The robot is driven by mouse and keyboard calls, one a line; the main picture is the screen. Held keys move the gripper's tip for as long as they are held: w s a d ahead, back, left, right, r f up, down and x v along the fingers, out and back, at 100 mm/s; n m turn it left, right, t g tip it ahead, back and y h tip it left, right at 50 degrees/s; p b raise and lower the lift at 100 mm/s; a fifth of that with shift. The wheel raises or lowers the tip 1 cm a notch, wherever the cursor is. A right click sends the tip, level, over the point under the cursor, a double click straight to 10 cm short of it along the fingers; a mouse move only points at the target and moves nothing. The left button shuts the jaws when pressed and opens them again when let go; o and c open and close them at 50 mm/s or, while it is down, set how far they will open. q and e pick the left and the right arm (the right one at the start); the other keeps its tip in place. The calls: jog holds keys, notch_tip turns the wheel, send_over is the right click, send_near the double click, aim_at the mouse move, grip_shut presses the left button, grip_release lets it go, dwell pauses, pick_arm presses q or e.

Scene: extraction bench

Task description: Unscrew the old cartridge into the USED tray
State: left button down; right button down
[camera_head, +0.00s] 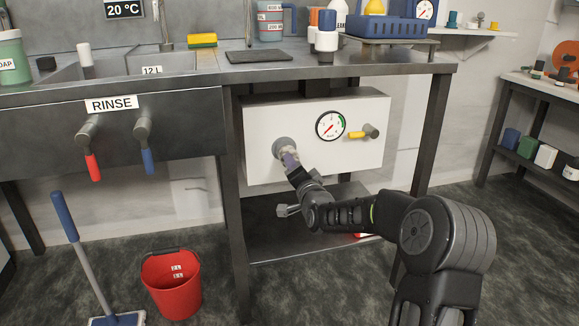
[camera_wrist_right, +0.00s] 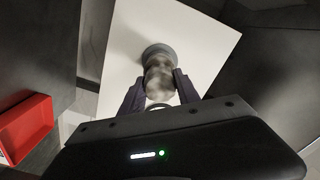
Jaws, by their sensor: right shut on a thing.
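The white box (camera_head: 360,108) under the bench carries a round grey socket (camera_head: 283,145) on its front. My right gripper (camera_head: 290,164) reaches up to that socket. In the right wrist view, my right gripper (camera_wrist_right: 159,92) is shut on a mottled grey-brown cartridge (camera_wrist_right: 159,82), with one finger on each side. The cartridge's far end meets the grey round socket (camera_wrist_right: 157,52); I cannot tell how far it is screwed in. A red, open, tray-like container (camera_wrist_right: 25,128) shows at the left of the wrist view; no label is readable. My left gripper is out of view.
A pressure gauge (camera_head: 331,126) and a yellow-handled valve (camera_head: 363,133) sit right of the socket. A lower metal shelf (camera_head: 285,243) lies below. A red bucket (camera_head: 171,284) stands on the floor at left. Table legs flank the box.

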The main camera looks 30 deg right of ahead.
jog(key=n, duration=0.4)
jog(key=shift+a, duration=0.1)
jog(key=shift+n, duration=1.1)
jog(key=n, duration=0.5)
jog(key=shift+n, duration=0.4)
jog(key=c, duration=0.8)
grip_release()
jog(key=shift+c, duration=0.2)
